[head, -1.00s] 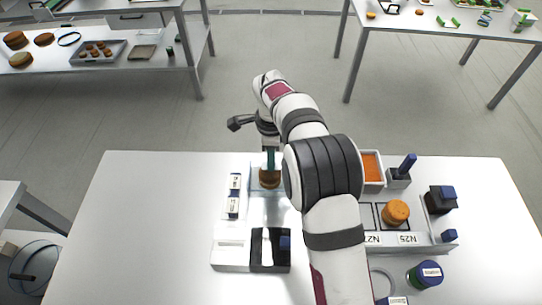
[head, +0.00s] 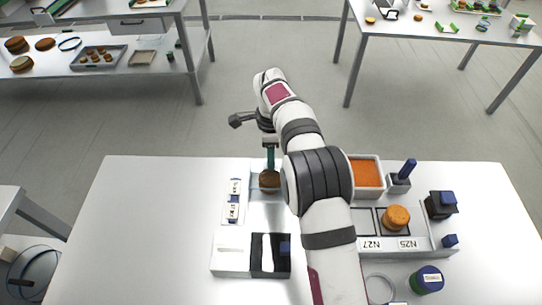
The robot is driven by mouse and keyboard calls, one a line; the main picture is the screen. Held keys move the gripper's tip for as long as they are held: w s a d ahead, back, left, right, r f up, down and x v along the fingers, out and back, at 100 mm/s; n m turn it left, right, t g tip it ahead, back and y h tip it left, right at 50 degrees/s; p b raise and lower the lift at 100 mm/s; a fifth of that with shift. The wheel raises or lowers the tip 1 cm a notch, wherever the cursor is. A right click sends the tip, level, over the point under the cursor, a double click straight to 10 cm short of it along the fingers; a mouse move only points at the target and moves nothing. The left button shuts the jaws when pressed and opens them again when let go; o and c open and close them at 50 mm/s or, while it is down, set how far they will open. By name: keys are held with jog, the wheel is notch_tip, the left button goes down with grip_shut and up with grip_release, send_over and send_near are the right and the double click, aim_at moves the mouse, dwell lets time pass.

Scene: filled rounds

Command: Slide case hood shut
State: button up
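A white case-like unit (head: 231,262) stands at the front left of the bench, with a black-and-white panel (head: 257,252) on its right part. I cannot tell which part is the hood or how far it is shut. A pale strip with small labels (head: 234,201) runs behind it. A brown round (head: 269,181) sits on a pale track behind the panel. My gripper (head: 269,158) is above and just behind this round, with a slim teal part pointing down at it. Whether they touch, and the finger opening, cannot be made out.
Right of my arm are an orange-filled tray (head: 367,173), a rack with labels N27 and N25 holding an orange-brown round (head: 396,217), a dark block (head: 440,204) and a dark jar (head: 427,279). The bench's left side (head: 140,225) is clear.

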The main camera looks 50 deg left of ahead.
jog(key=shift+o, duration=1)
notch_tip(320, 180, up, 16)
jog(key=shift+d+f, duration=0.1)
